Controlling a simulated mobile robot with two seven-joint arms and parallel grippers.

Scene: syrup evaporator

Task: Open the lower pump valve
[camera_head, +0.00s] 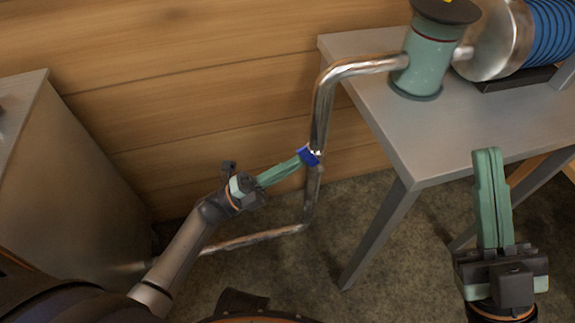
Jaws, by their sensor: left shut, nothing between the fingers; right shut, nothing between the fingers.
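The lower pump valve shows as a small blue handle (309,155) on the vertical stretch of the shiny metal pipe (321,110), below the table top. My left gripper (297,163) reaches in from the lower left, its green fingers shut and empty. Its tips are right at the left side of the blue handle; I cannot tell whether they touch it. The tips may hide part of the handle. My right gripper (487,154) is shut and empty, pointing up the picture in front of the table at the right, well away from the valve.
A grey metal table (470,135) at the right bears a green pump cylinder (427,65) and a metal drum with blue coils (548,35). Its leg (378,235) stands right of the pipe. A grey cabinet (75,170) is at the left, a wooden wall (180,80) behind.

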